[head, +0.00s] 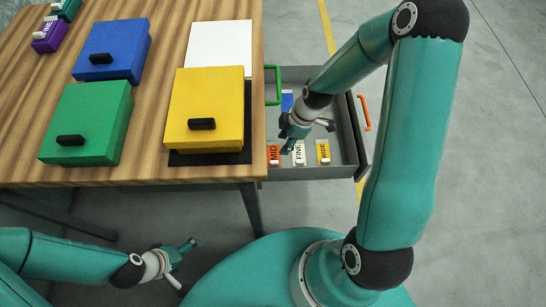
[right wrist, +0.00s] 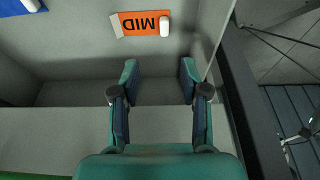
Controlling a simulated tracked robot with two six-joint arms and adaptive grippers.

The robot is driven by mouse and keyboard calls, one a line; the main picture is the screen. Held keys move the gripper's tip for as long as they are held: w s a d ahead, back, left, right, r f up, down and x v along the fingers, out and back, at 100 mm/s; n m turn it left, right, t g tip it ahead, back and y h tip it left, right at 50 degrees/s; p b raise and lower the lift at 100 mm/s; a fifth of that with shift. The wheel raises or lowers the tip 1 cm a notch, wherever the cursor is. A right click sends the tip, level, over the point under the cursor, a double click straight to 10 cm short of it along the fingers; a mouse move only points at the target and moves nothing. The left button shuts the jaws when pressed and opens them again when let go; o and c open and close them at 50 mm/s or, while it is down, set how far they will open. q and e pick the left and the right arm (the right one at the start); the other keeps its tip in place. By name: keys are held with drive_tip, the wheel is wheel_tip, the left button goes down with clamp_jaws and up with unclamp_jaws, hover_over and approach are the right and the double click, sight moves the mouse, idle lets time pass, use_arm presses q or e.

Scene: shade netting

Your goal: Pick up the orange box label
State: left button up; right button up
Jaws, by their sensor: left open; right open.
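The orange label marked MID (head: 273,155) lies flat in the open grey drawer (head: 346,110), at its near left corner. A small white knob stands on it. It also shows at the top of the right wrist view (right wrist: 140,24), unobstructed and upside down. My right gripper (head: 288,136) is open and empty over the drawer, just beyond the label in the head view. In the right wrist view its fingers (right wrist: 158,80) are apart, with the label past the fingertips. My left gripper (head: 184,263) is open and empty, low beside the table and far from the drawer.
The white FINE label (head: 299,153) and yellow WIDE label (head: 323,152) lie right of the orange one. A blue label (head: 287,99) lies farther back. The drawer walls stand close around. Blue (head: 120,45), green (head: 90,110) and yellow (head: 205,95) boxes are on the wooden table.

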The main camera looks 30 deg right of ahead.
hover_over(275, 162)
drive_tip(key=d, duration=0.1)
drive_tip(key=f, duration=0.6)
drive_tip(key=shift+d+b, duration=0.2)
drive_tip(key=shift+b, duration=0.15)
drive_tip(key=b+x, duration=0.1)
drive_tip(key=x, duration=0.1)
drive_tip(key=s+b+x, duration=0.1)
drive_tip(key=x, duration=0.1)
drive_tip(key=shift+w+f+b, duration=0.1)
drive_tip(key=shift+f+b, duration=0.1)
drive_tip(key=shift+b, duration=0.2)
drive_tip(key=shift+w+a+f+b, duration=0.1)
drive_tip(key=shift+w+f+b, duration=0.05)
drive_tip(key=shift+f+b, duration=0.35)
drive_tip(key=c, duration=0.8)
